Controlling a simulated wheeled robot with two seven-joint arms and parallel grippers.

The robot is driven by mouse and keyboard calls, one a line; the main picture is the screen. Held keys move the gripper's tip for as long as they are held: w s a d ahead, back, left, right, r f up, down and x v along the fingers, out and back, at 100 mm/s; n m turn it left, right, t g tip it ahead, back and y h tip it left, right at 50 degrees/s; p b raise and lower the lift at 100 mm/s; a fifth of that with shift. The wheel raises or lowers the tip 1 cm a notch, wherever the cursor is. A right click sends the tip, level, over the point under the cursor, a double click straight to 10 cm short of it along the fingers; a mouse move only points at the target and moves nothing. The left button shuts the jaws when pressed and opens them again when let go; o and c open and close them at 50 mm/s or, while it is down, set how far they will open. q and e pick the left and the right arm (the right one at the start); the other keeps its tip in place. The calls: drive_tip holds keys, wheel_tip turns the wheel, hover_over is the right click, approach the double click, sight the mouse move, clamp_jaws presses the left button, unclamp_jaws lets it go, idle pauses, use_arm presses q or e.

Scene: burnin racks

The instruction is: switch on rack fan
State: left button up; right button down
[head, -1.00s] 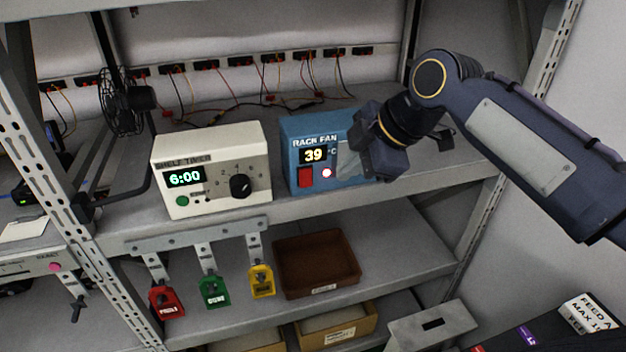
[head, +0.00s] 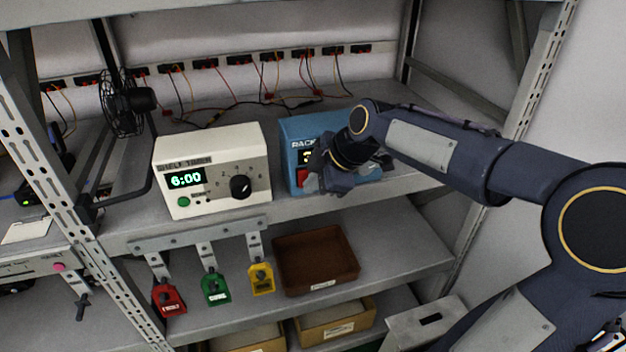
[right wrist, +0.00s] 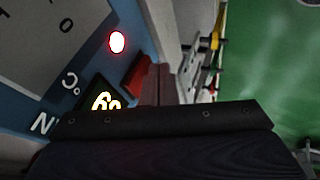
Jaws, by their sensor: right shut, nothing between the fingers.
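The blue rack fan box (head: 297,130) stands on the upper shelf. Its display (head: 307,157) is mostly covered by my right gripper (head: 318,176), which is in front of the box's face. The red rocker switch (head: 303,178) shows at the gripper's left edge. In the right wrist view, the red switch (right wrist: 139,76) is right beside my shut, empty fingers (right wrist: 162,86); I cannot tell whether they touch. A round lamp (right wrist: 117,42) glows red and the display (right wrist: 104,101) is lit. The switch's position cannot be told. My left gripper is not in view.
A cream shelf timer (head: 212,150) reading 6:00 stands just left of the box. A black fan (head: 124,103) is mounted further left. Red, green and yellow tags (head: 214,287) hang below the shelf edge. A brown tray (head: 316,262) lies on the lower shelf.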

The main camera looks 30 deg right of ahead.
drive_tip(key=shift+w+b, duration=0.25)
drive_tip(key=shift+b, duration=0.65)
drive_tip(key=shift+r+p, duration=0.45)
drive_tip(key=shift+r, duration=0.3)
